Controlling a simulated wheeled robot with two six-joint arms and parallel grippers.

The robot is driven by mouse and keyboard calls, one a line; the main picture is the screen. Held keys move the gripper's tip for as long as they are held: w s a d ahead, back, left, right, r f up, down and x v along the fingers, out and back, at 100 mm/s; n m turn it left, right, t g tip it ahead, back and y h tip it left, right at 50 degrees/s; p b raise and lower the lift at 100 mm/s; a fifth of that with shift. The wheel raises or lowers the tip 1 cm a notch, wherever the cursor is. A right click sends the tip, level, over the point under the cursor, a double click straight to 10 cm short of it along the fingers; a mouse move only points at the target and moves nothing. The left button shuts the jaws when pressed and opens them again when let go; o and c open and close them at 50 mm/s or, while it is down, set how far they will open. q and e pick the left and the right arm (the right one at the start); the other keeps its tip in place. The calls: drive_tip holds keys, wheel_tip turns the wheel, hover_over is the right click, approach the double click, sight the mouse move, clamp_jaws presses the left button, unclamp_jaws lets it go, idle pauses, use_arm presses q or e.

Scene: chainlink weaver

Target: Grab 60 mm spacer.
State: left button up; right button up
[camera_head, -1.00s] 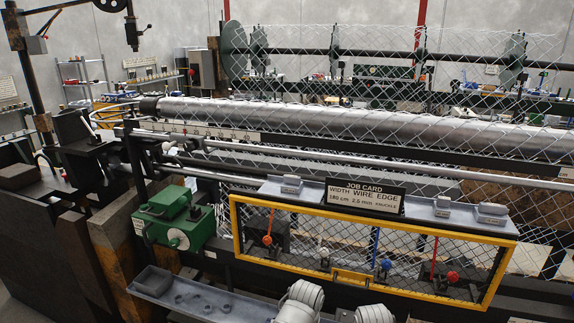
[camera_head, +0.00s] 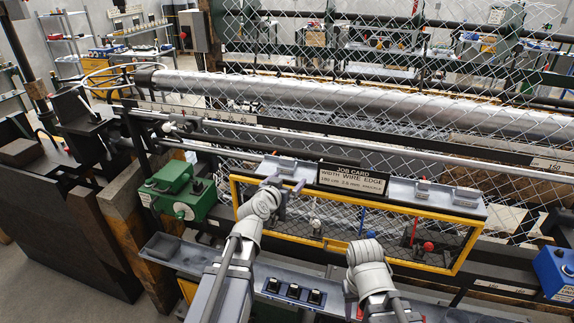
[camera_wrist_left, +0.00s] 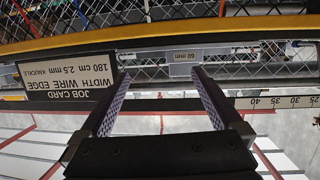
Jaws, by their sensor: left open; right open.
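The 60 mm spacer is a small grey block (camera_head: 283,164) on the shelf left of the job card (camera_head: 353,180) in the head view. In the left wrist view, upside down, its face (camera_wrist_left: 185,57) reads "60 mm". My left gripper (camera_head: 284,192) is open and empty in front of that shelf. In the wrist view its two patterned fingers (camera_wrist_left: 160,72) reach toward the spacer, which shows beyond the gap, near the right finger's tip. They look apart from it. My right gripper (camera_head: 350,291) is low beside its arm, mostly hidden.
More grey blocks (camera_head: 467,197) sit on the shelf right of the job card. A yellow-framed mesh guard (camera_head: 445,268) hangs below the shelf. A green box (camera_head: 178,190) stands left of it. A long roller (camera_head: 330,97) and wire mesh lie behind.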

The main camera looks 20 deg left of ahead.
sight(286, 159)
use_arm(q)
drive_tip(key=shift+n+t+y, duration=0.4)
drive_tip(key=shift+t+y, duration=0.2)
drive_tip(key=shift+t, duration=0.1)
drive_tip(key=shift+w+a+r+b, duration=0.2)
drive_tip(key=shift+w+a, duration=0.3)
drive_tip(key=shift+w, duration=0.95)
drive_tip(key=shift+w+a+r+b, duration=0.15)
drive_tip(key=shift+w+a, duration=0.3)
drive_tip(key=shift+w, duration=1.05)
drive_tip(key=shift+w+a+r+b, duration=0.2)
drive_tip(key=shift+w+a, duration=0.3)
drive_tip(key=shift+w, duration=0.95)
drive_tip(key=shift+s, duration=0.1)
drive_tip(key=shift+r, duration=0.1)
drive_tip(key=shift+c, duration=0.6)
clamp_jaws()
